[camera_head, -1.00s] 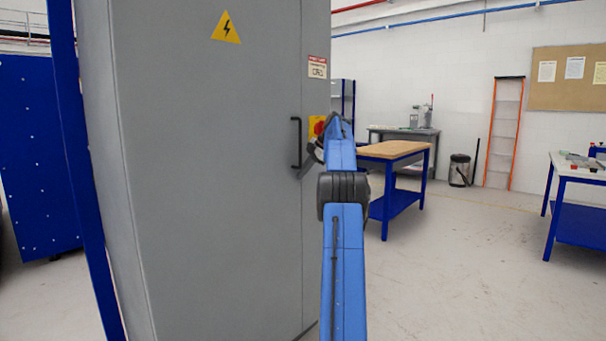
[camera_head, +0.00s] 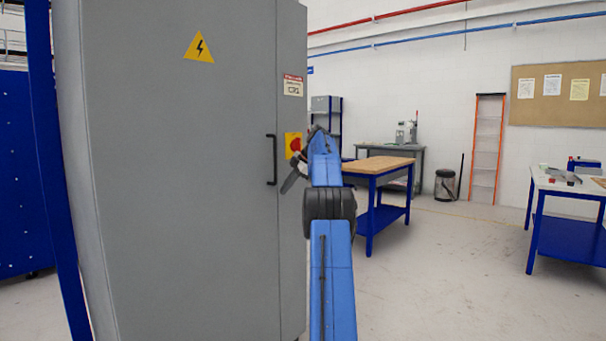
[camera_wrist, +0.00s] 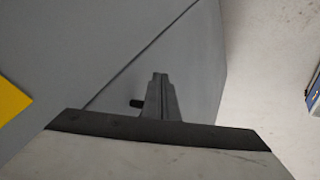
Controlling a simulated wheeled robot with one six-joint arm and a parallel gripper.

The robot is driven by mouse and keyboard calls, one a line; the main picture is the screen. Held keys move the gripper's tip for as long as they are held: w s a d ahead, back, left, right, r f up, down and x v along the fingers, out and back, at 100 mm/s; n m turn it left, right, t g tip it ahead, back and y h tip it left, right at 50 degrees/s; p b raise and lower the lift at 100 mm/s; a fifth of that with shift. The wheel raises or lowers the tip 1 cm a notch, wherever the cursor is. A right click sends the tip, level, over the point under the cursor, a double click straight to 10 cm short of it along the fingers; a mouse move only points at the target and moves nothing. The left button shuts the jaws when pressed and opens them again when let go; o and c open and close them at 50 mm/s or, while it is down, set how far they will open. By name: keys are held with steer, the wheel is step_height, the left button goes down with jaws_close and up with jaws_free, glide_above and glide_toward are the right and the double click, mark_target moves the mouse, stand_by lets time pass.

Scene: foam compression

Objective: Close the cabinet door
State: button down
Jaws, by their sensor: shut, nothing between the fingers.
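The tall grey cabinet's door (camera_head: 180,190) fills the left half of the head view. It looks flush with the frame strip (camera_head: 291,220) along its right edge, with only a thin seam between. A black bar handle (camera_head: 271,160) stands upright near that edge. My gripper (camera_head: 288,184) is just right of the handle's lower end, by the seam, partly hidden behind my blue arm. In the wrist view, my gripper's fingers (camera_wrist: 161,90) are together and empty over the grey surface, with a small dark piece beside them. I cannot tell whether they touch the cabinet.
A red and yellow switch (camera_head: 294,145) sits on the frame strip beside my arm. A wooden-topped blue workbench (camera_head: 378,165) stands behind my arm to the right, with another bench (camera_head: 565,186) at far right. Open floor (camera_head: 450,270) lies between and in front.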

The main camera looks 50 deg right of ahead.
steer(key=d+v, duration=0.1)
steer(key=v, duration=0.7)
steer(key=shift+d, duration=0.4)
steer(key=shift+w+r, duration=0.1)
